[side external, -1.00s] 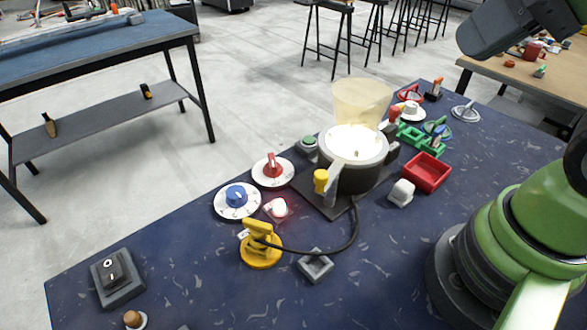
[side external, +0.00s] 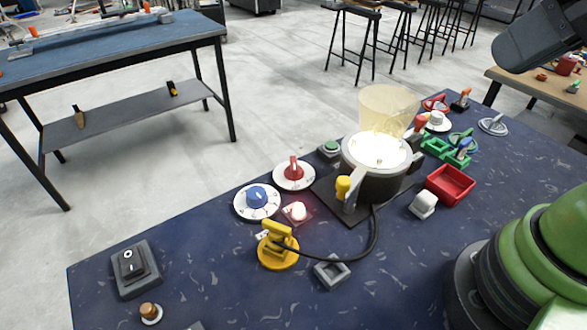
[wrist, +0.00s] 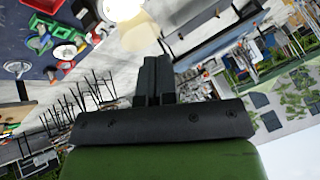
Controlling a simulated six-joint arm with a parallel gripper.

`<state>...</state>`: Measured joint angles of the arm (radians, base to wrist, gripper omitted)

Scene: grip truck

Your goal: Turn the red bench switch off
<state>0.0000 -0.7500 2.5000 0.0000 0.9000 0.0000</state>
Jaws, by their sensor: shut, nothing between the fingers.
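Several red controls show on the blue bench in the side view. A red knob (side external: 294,171) stands upright on a white dial. A small white switch (side external: 296,211) glows red just in front of it. A red-tipped lever (side external: 420,123) stands behind the bright lamp-like pot (side external: 376,153). I cannot tell for sure which is the bench switch. My gripper (wrist: 155,72) shows in the wrist view, with its fingers together and nothing between them. It is apart from the controls, and its fingertips are out of the side view.
A blue knob (side external: 257,197), a yellow lever (side external: 278,246) with a black cable, a black rocker switch (side external: 131,265), a red tray (side external: 450,184) and a green holder (side external: 437,150) crowd the bench.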

